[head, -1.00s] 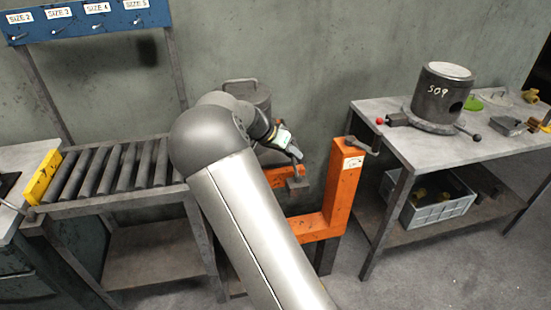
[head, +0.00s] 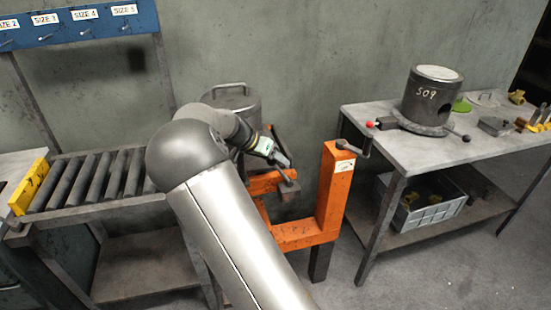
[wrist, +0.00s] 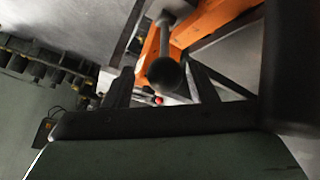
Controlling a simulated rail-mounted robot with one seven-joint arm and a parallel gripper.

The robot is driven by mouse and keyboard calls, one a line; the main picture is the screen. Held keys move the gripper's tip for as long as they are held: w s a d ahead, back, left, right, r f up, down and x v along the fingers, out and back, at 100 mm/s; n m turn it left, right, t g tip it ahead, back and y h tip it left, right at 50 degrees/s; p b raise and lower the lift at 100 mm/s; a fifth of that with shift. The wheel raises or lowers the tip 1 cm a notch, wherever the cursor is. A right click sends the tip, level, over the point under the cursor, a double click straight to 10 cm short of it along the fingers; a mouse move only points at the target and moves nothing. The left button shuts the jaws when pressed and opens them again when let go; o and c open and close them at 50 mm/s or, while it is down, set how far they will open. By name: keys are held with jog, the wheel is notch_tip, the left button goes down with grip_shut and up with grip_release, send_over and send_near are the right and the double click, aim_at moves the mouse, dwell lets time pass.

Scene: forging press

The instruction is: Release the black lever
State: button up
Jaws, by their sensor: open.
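The black lever shows in the wrist view as a round black knob (wrist: 166,76) on a grey rod, beside the orange frame. My gripper (wrist: 162,88) is open, with one dark finger on each side of the knob in the picture. A gap shows between each finger and the knob; I cannot tell how deep the knob sits between them. In the head view my gripper (head: 282,160) is just above the orange frame (head: 336,195), left of its upright post. I cannot make out the knob in the head view.
A grey table (head: 390,125) at the right carries a dark cylinder (head: 430,100) marked S09 and small tools. A grey crate (head: 432,208) is on its lower shelf. A roller rack (head: 90,180) stands at the left. A lidded drum (head: 235,102) is behind my arm.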

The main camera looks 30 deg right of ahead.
jog(key=shift+r, duration=0.1)
jog(key=s+v, duration=0.1)
jog(key=v, duration=1.6)
jog(key=shift+w+b, duration=0.35)
jog(key=shift+b, duration=0.05)
jog(key=shift+r, duration=0.1)
jog(key=s+a+f+n+y, duration=0.3)
jog(key=s+f+n, duration=0.1)
jog(key=s, duration=0.7)
jog(key=s+a+f+n+y+p, duration=0.1)
jog(key=s+n, duration=0.4)
jog(key=s, duration=0.6)
jog(key=s+a+f+n+t+y, duration=0.1)
jog(key=s+a+f+n+y, duration=0.3)
jog(key=s, duration=0.7)
notch_tip(320, 180, down, 3)
jog(key=shift+s+a+r+y, duration=0.15)
jog(key=shift+s+a+y, duration=0.15)
jog(key=shift+s, duration=0.05)
